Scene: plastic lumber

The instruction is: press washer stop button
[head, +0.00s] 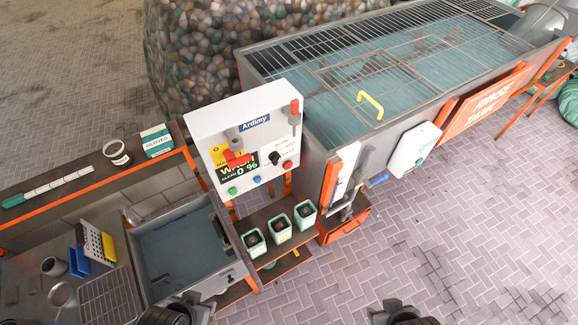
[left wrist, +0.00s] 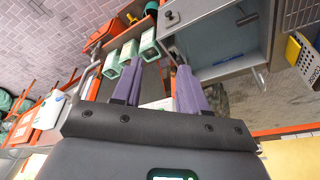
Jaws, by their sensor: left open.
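The white washer control panel (head: 240,118) stands left of centre in the head view, with a display reading WASH and 0 %. Along its lower edge are a green button (head: 232,191), a blue button (head: 257,179) and a red button (head: 288,164). A larger red control (head: 238,160) sits above the display, and a red-tipped lever is at the right side. I cannot read which is marked stop. In the left wrist view my left gripper (left wrist: 157,88) is open, with nothing between its two fingers. The panel's buttons do not show there.
Several pale green containers (head: 279,227) stand on a shelf below the panel. A grey basin (head: 185,250) is at left. The big water tank (head: 430,75) with wire racks is at right. Dark parts of my arms show at the bottom edge. Paved floor at lower right is clear.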

